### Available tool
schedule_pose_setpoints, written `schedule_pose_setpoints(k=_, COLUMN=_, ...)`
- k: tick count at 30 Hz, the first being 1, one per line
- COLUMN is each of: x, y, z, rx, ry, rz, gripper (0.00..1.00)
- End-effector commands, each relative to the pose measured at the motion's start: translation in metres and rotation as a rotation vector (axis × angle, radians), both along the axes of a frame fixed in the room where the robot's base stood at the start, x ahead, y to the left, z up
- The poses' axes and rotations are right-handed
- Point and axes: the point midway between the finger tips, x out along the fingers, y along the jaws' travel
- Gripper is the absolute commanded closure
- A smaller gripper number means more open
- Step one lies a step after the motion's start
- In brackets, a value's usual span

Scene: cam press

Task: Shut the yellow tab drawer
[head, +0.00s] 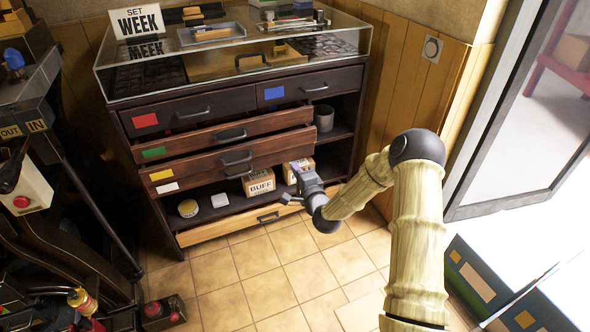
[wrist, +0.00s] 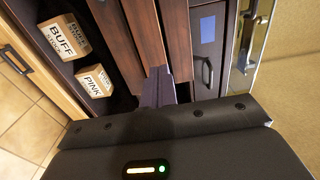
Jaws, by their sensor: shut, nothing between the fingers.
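The yellow tab drawer (head: 205,166) is in the dark cabinet's left-middle part, with a yellow tab at its left and a dark handle. It stands out from the cabinet. The green tab drawer (head: 190,144) above it also stands out. My gripper (head: 300,166) is shut and empty, near the right end of these drawer fronts. In the wrist view, the closed fingertips (wrist: 158,72) point at brown drawer wood; I cannot tell whether they touch it. The yellow tab is not seen in the wrist view.
The red tab drawer (head: 172,116) and blue tab drawer (head: 305,88) sit flush above. Boxes, one marked BUFF (head: 260,183), stand on the shelf below. A pale bottom drawer (head: 215,230) stands out.

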Motion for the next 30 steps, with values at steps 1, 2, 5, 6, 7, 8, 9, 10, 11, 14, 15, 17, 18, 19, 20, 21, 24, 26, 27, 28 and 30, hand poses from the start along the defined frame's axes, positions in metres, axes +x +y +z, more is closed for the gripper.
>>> schedule_pose_setpoints(k=1, x=0.000, y=0.001, z=0.000, rx=0.000, ry=0.000, rz=0.002, gripper=1.00)
schedule_pose_setpoints(k=2, x=0.000, y=0.002, z=0.000, rx=0.000, ry=0.000, rz=0.003, gripper=1.00)
schedule_pose_setpoints(k=5, x=-0.001, y=0.006, z=0.000, rx=-0.003, ry=0.001, rz=0.009, gripper=0.88)
schedule_pose_setpoints(k=6, x=-0.001, y=0.008, z=0.000, rx=-0.009, ry=0.003, rz=0.013, gripper=0.84)
schedule_pose_setpoints(k=7, x=-0.002, y=0.009, z=0.000, rx=-0.019, ry=0.007, rz=0.017, gripper=0.84)
schedule_pose_setpoints(k=8, x=-0.002, y=0.009, z=0.001, rx=-0.034, ry=0.012, rz=0.021, gripper=0.84)
schedule_pose_setpoints(k=9, x=-0.004, y=0.011, z=0.001, rx=-0.063, ry=0.022, rz=0.030, gripper=0.84)
schedule_pose_setpoints(k=10, x=-0.005, y=0.012, z=0.002, rx=-0.091, ry=0.033, rz=0.038, gripper=0.84)
schedule_pose_setpoints(k=11, x=-0.008, y=0.012, z=0.002, rx=-0.128, ry=0.045, rz=0.048, gripper=0.84)
schedule_pose_setpoints(k=14, x=-0.018, y=0.013, z=0.003, rx=-0.285, ry=0.100, rz=0.088, gripper=0.84)
schedule_pose_setpoints(k=15, x=-0.024, y=0.013, z=0.004, rx=-0.363, ry=0.128, rz=0.110, gripper=0.84)
schedule_pose_setpoints(k=17, x=-0.035, y=0.009, z=0.005, rx=-0.485, ry=0.174, rz=0.142, gripper=0.84)
schedule_pose_setpoints(k=18, x=-0.044, y=0.007, z=0.006, rx=-0.569, ry=0.204, rz=0.166, gripper=0.84)
schedule_pose_setpoints(k=19, x=-0.051, y=0.004, z=0.007, rx=-0.627, ry=0.228, rz=0.182, gripper=0.84)
schedule_pose_setpoints(k=20, x=-0.058, y=0.001, z=0.008, rx=-0.685, ry=0.252, rz=0.200, gripper=0.84)
schedule_pose_setpoints(k=21, x=-0.069, y=-0.003, z=0.009, rx=-0.760, ry=0.284, rz=0.224, gripper=0.84)
schedule_pose_setpoints(k=24, x=-0.098, y=-0.017, z=0.016, rx=-0.933, ry=0.366, rz=0.284, gripper=0.84)
schedule_pose_setpoints(k=26, x=-0.117, y=-0.026, z=0.020, rx=-1.025, ry=0.416, rz=0.322, gripper=0.84)
schedule_pose_setpoints(k=27, x=-0.131, y=-0.033, z=0.024, rx=-1.083, ry=0.450, rz=0.348, gripper=0.84)
schedule_pose_setpoints(k=28, x=-0.142, y=-0.038, z=0.027, rx=-1.123, ry=0.476, rz=0.369, gripper=0.84)
schedule_pose_setpoints(k=30, x=-0.168, y=-0.049, z=0.034, rx=-1.207, ry=0.536, rz=0.420, gripper=0.84)
